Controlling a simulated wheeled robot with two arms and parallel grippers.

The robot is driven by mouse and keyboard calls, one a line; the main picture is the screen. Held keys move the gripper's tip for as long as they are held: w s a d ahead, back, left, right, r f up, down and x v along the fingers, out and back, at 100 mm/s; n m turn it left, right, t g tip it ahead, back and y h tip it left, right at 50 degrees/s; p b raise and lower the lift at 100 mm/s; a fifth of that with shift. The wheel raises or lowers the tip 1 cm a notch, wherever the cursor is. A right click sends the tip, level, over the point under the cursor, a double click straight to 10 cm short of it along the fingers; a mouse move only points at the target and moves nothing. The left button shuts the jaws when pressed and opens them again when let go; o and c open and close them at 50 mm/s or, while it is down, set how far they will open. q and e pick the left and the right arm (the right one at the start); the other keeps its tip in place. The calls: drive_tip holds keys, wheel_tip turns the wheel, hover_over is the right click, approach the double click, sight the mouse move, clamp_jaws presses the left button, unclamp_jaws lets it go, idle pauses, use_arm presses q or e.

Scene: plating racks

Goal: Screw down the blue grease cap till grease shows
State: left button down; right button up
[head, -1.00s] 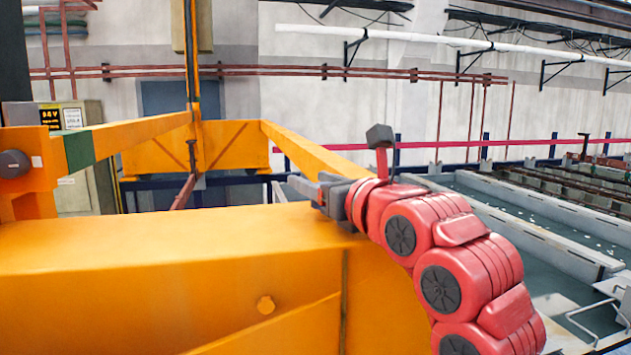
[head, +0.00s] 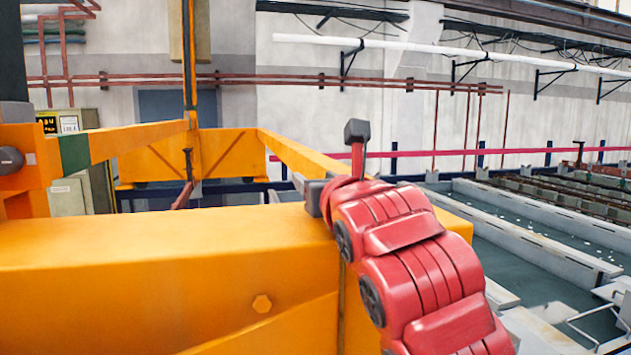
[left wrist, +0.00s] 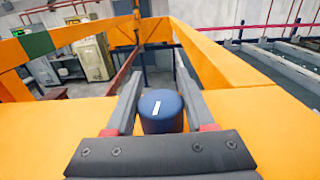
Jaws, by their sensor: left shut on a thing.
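The blue grease cap (left wrist: 161,113) stands between the two grey fingers of my left gripper (left wrist: 159,90) in the left wrist view. It is a dark blue cylinder with a short white mark on its top, slightly tilted from the picture's vertical. My left gripper is shut on the cap's sides, over the yellow beam. In the head view my left gripper (head: 308,192) is at the beam's far edge, and the red wrist hides much of it. The cap cannot be made out there. No grease shows in either view, and the cap's base is hidden. My right gripper is out of view.
A yellow side beam (head: 300,155) runs to a far crossbeam (head: 235,150). Liquid-filled tanks (head: 530,250) lie at the right.

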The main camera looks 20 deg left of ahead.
use_arm(q)
drive_tip(key=shift+c, duration=1.3)
unclamp_jaws()
drive_tip(key=shift+s, duration=0.1)
drive_tip(key=shift+s+d+f+b, duration=0.1)
drive_tip(key=shift+s+d+b, duration=0.15)
drive_tip(key=shift+b, duration=0.1)
drive_tip(key=b+v, duration=0.3)
drive_tip(key=v, duration=0.2)
drive_tip(key=shift+s+d+f, duration=0.1)
drive_tip(key=shift+f, duration=0.1)
drive_tip(key=b+v, duration=0.4)
drive_tip(key=v, duration=0.7)
drive_tip(key=shift+s+d+r+b, duration=0.15)
drive_tip(key=shift+r+b, duration=0.15)
drive_tip(key=shift+r, duration=0.05)
